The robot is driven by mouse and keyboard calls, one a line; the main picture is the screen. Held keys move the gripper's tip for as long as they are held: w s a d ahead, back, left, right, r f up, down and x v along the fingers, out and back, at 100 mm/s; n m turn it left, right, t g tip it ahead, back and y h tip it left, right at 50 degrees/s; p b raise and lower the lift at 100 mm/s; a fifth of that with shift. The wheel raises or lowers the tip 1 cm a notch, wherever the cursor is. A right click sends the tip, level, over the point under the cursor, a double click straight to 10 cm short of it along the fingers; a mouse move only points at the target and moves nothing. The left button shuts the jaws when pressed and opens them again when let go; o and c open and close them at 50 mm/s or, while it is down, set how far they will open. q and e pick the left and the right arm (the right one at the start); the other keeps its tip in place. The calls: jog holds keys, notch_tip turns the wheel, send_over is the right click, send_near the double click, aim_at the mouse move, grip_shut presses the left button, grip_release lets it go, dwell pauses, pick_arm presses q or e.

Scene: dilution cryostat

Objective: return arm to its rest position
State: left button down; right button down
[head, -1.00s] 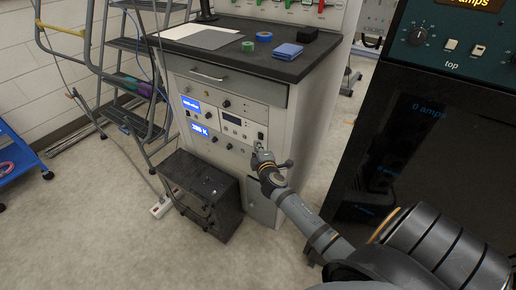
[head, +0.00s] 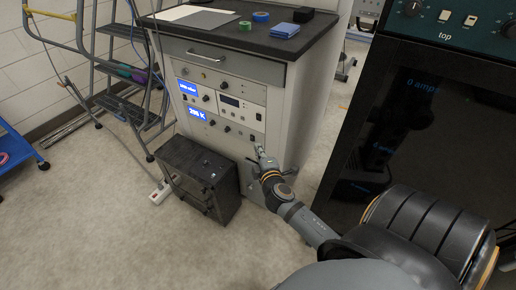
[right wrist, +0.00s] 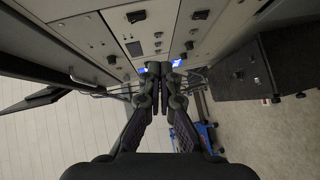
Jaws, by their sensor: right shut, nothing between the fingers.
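My right arm reaches in from the lower right of the head view. Its gripper (head: 260,152) is in front of the lower right part of the cabinet's instrument panel (head: 229,116). In the right wrist view the two fingers of my right gripper (right wrist: 160,72) are together with nothing between them. The panel (right wrist: 110,36) shows just beyond the fingertips there; I cannot tell whether they touch it. My left gripper is not in view.
A black box (head: 198,178) stands on the floor left of the cabinet. A step ladder (head: 125,75) and a blue cart (head: 18,150) are further left. A tall dark rack (head: 400,120) stands close on the right. The floor in front (head: 110,240) is clear.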

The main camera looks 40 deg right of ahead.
dwell(0.3)
jog(key=s+f+m+g+y+p, duration=0.1)
jog(key=s+f+m+g+p, duration=0.3)
jog(key=f, duration=0.8)
jog(key=s+f+g+y+p, duration=0.1)
jog(key=s+f+g, duration=0.2)
jog(key=s+f, duration=0.7)
jog(key=s+a+f+m+g+y+p, duration=0.1)
jog(key=s+a+f+m+g, duration=0.1)
jog(key=s+f, duration=0.3)
jog(key=s+a+f+m+g+y+p, duration=0.1)
jog(key=s+f, duration=0.5)
jog(key=s, duration=0.6)
jog(key=s+a+f+m+g+y+p, duration=0.1)
jog(key=s+a+f+m+g+p, duration=0.1)
jog(key=s+f, duration=0.4)
jog(key=s+a+m+g, duration=0.1)
jog(key=s+m, duration=0.1)
jog(key=s, duration=0.1)
jog(key=shift+s+a+f+m+g+p, duration=0.2)
jog(key=shift+m+g+p, duration=0.1)
jog(key=shift+g+p, duration=0.1)
